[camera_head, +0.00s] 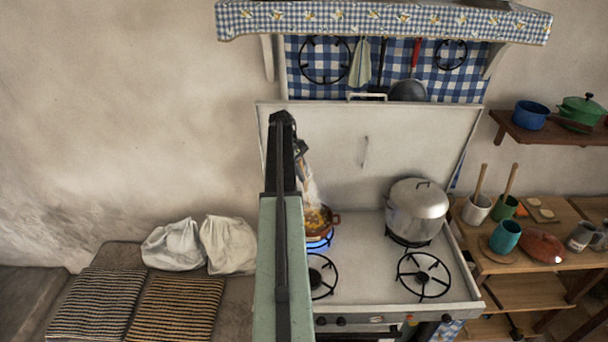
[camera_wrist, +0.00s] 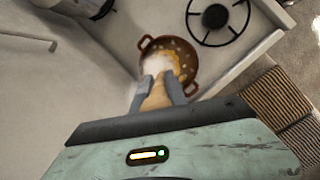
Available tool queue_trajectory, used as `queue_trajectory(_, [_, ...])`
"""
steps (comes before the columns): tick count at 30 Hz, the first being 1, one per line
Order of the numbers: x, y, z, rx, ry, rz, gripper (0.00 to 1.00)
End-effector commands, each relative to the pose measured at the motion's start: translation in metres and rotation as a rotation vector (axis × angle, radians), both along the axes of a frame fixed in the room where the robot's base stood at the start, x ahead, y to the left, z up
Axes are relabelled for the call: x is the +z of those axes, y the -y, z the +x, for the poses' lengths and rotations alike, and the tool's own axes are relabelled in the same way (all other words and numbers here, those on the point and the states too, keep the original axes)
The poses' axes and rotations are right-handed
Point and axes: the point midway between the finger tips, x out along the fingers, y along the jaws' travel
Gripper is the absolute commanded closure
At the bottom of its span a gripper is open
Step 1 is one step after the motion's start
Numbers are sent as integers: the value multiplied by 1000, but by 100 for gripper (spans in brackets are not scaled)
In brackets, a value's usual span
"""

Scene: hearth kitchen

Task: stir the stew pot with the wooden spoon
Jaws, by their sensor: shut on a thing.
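The stew pot (camera_wrist: 186,48) is a small red-brown pot with two side handles and chunky yellow-orange stew, seen from above in the wrist view. In the head view the pot (camera_head: 328,224) stands on a burner with a blue flame, partly hidden by my arm. My gripper (camera_wrist: 160,86) is shut on the wooden spoon (camera_wrist: 155,99), a tan shape between the grey fingers. The fingers point at the pot, overlapping its near side. White steam hides the spoon's far end, so I cannot tell whether it touches the stew. My gripper (camera_head: 301,162) is above the pot in the head view.
A large lidded silver pot (camera_head: 417,208) stands on the burner to the right. The front burners (camera_head: 423,275) are bare. The raised stove lid (camera_head: 340,140) stands behind. A shelf with cups (camera_head: 505,237) is on the right; white sacks (camera_head: 229,244) lie left.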

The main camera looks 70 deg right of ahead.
Motion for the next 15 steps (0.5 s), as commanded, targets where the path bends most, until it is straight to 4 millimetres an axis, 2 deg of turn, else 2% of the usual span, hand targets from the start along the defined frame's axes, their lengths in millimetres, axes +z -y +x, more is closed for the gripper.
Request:
queue_trajectory(1, [-9,-1,0,0,0,0,100])
queue_trajectory(15, [-52,-6,4,-2,0,-1,100])
